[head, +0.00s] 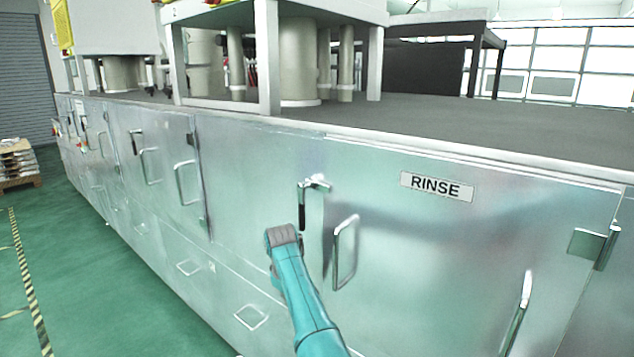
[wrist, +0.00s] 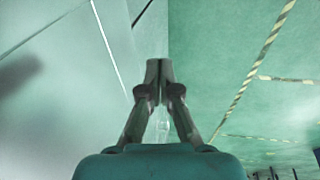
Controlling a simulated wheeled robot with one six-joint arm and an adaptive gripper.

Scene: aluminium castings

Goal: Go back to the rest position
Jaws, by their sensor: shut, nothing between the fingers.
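My gripper (wrist: 160,72) is shut and empty in the wrist view, its two fingertips together. It hangs over the green floor next to a metal cabinet face. In the head view my teal arm reaches up in front of the cabinet, and its grey joint hides part of the panel; the fingers themselves do not show there. A latch handle with a black grip (head: 302,206) is just above my arm's joint. A loop handle (head: 345,252) is close to its right. I cannot tell whether the arm touches either.
A long metal cabinet row with a RINSE label (head: 436,187) fills the front. Its door handles (head: 516,312) and a hinge (head: 594,246) stick out. Green floor (head: 95,270) with striped tape is clear at the left. A loaded pallet (head: 18,165) stands far left.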

